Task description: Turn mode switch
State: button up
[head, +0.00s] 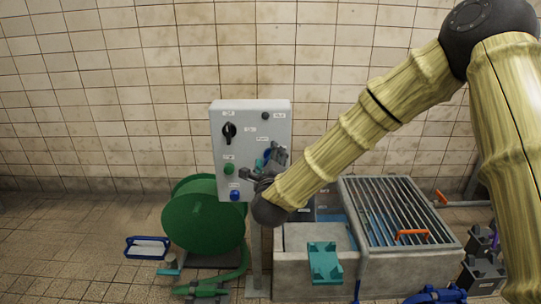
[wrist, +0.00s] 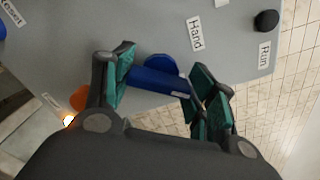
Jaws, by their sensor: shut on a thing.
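A grey control panel (head: 240,108) stands upright on a post in front of the tiled wall. A blue rotary switch with a bar handle (wrist: 158,82) sits on its face beside a label reading "Hand" (wrist: 195,33); I take it for the mode switch. My gripper (head: 270,158) is at the panel's right side and hides much of the switch in the head view. In the wrist view its green-padded fingers (wrist: 161,76) are on either side of the blue handle, shut on its two ends. The panel also carries a black rotary knob (head: 229,130) at upper left.
A green button (head: 229,169) and a blue button (head: 235,195) are on the panel's left side. A black knob (wrist: 266,20) sits by the "Run" label. Below are a green hose reel (head: 203,218) and a grated basin (head: 395,210).

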jog(key=n+p, duration=0.2)
jog(key=n, duration=0.2)
jog(key=shift+r, duration=0.1)
jog(key=shift+n+p, duration=0.95)
jog(key=shift+n, duration=0.65)
jog(key=o, duration=1)
jog(key=shift+f, duration=0.2)
jog(key=s, duration=1.2)
